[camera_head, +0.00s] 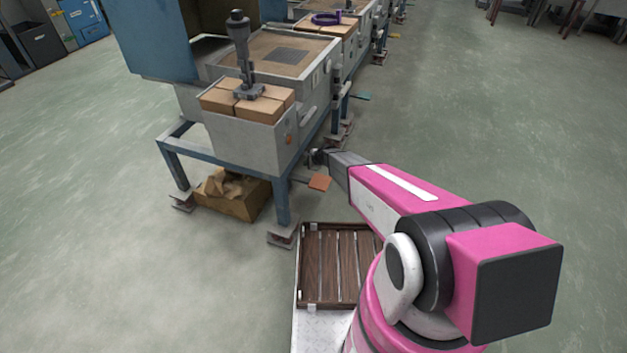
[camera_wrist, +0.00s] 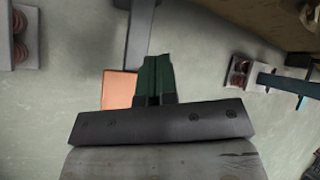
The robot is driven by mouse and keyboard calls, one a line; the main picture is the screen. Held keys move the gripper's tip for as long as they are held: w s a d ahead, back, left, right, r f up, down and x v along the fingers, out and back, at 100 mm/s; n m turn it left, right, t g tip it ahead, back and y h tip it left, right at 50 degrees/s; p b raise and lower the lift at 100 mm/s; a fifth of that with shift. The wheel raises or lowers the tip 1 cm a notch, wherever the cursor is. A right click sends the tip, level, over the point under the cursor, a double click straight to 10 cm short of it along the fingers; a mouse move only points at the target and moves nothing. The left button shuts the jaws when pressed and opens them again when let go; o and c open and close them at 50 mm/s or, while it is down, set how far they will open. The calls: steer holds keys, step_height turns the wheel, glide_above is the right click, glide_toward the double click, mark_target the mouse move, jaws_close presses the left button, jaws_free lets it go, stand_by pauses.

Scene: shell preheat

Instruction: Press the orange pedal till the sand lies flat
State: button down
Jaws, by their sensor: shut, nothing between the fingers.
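The orange pedal (camera_head: 320,182) is a small flat plate low beside the blue-legged bench. It also shows in the wrist view (camera_wrist: 119,90), just left of my fingers and partly hidden by my gripper's body. My gripper (camera_head: 317,157) is near the pedal in the head view. In the wrist view my gripper (camera_wrist: 156,58) has its dark green fingers together with nothing between them. I cannot tell whether they touch the pedal. The tan sand (camera_head: 262,50) lies in the grey bench-top box with a grey grid patch in it; its evenness is hard to tell.
A grey bin (camera_head: 238,143) with cardboard-coloured blocks and a dark upright tool stands at the bench's near end. A crumpled-paper box (camera_head: 232,195) sits beneath. A teal pedal (camera_head: 360,96) lies farther along. A slatted wooden tray (camera_head: 337,304) is near me.

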steer(key=shift+w+d+r+m, duration=0.15)
steer(key=shift+d+r, duration=0.1)
steer(key=shift+r, duration=0.2)
steer(key=shift+w+d+r+m, duration=0.15)
steer(key=shift+d+r, duration=0.1)
steer(key=shift+r, duration=0.2)
steer(key=shift+s, duration=0.15)
steer(key=shift+d+f, duration=0.1)
steer(key=shift+f, duration=0.05)
glide_above(306, 179)
steer(key=s+d, duration=0.1)
steer(key=d, duration=0.2)
steer(key=f, duration=0.7)
steer(key=shift+s+a+f, duration=0.1)
steer(key=shift+s+a, duration=0.05)
steer(key=shift+a, duration=0.05)
steer(key=shift+s+f, duration=0.1)
steer(key=shift+f, duration=0.85)
steer(key=shift+a, duration=0.1)
steer(key=shift+f, duration=0.1)
steer(key=shift+f, duration=0.3)
